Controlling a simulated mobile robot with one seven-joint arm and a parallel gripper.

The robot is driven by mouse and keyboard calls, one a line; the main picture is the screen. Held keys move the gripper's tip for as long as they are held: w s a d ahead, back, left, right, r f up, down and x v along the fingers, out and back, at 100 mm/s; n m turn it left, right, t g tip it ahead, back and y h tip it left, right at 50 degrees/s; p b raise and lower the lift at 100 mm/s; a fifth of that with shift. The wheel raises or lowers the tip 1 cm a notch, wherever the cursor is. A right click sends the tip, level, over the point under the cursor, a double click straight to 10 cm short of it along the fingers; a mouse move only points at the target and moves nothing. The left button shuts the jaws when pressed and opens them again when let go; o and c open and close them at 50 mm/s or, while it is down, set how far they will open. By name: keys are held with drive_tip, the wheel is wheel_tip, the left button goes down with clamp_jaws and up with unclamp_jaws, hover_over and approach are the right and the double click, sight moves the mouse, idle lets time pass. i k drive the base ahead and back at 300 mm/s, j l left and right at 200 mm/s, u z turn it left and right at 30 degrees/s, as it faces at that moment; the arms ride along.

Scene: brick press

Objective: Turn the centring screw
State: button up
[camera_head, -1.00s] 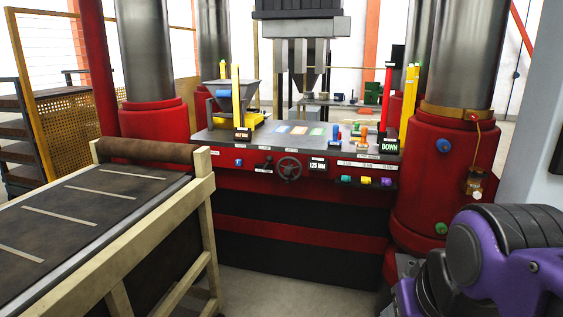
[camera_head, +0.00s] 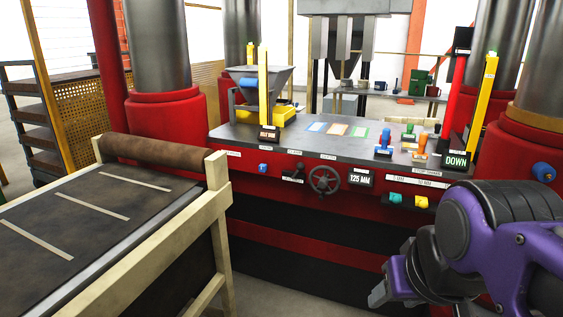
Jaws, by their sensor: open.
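The red press front carries a row of controls. From left to right there is a blue knob (camera_head: 263,168), a black lever (camera_head: 294,174), a dark spoked handwheel (camera_head: 324,180) and a display (camera_head: 360,178) reading 125 MM. Teal and yellow buttons (camera_head: 408,200) sit at the right. The labels above are too small to read, so I cannot tell which control is the centring screw. My gripper (camera_head: 390,288) shows at the lower right, in front of and below the panel. It is open, apart from the controls, and holds nothing visible.
The press table (camera_head: 240,136) bears a hopper (camera_head: 262,95), coloured cards, and stamps (camera_head: 384,145). A red column base (camera_head: 518,150) stands at the right.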

sight(262, 167)
drive_tip(key=i+l+u, duration=0.15)
drive_tip(key=i, duration=0.4)
drive_tip(key=i+u, duration=0.15)
drive_tip(key=i, duration=0.4)
drive_tip(key=l, duration=0.05)
